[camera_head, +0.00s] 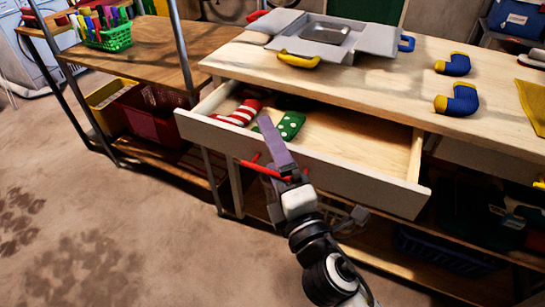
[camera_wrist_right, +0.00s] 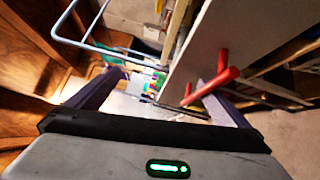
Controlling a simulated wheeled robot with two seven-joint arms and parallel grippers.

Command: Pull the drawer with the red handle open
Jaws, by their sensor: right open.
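The drawer (camera_head: 335,168) under the wooden worktop stands pulled out, with its inside showing. Its red handle (camera_head: 262,170) is on the pale front, partly covered by my right gripper (camera_head: 275,148). My right gripper is open, with one purple finger crossing in front of the drawer front in the head view. In the right wrist view the red handle (camera_wrist_right: 205,88) overlaps the right-hand finger, beside the grey drawer front (camera_wrist_right: 205,45). I cannot tell whether they touch. My left gripper is not in view.
A red-striped sock (camera_head: 238,112) and a green dotted sock (camera_head: 290,126) lie in the drawer. A grey tray-like part (camera_head: 365,38) and blue-yellow pipe pieces (camera_head: 458,100) lie on the worktop (camera_head: 395,75). A wooden shelf unit (camera_head: 140,50) stands left. The floor in front is clear.

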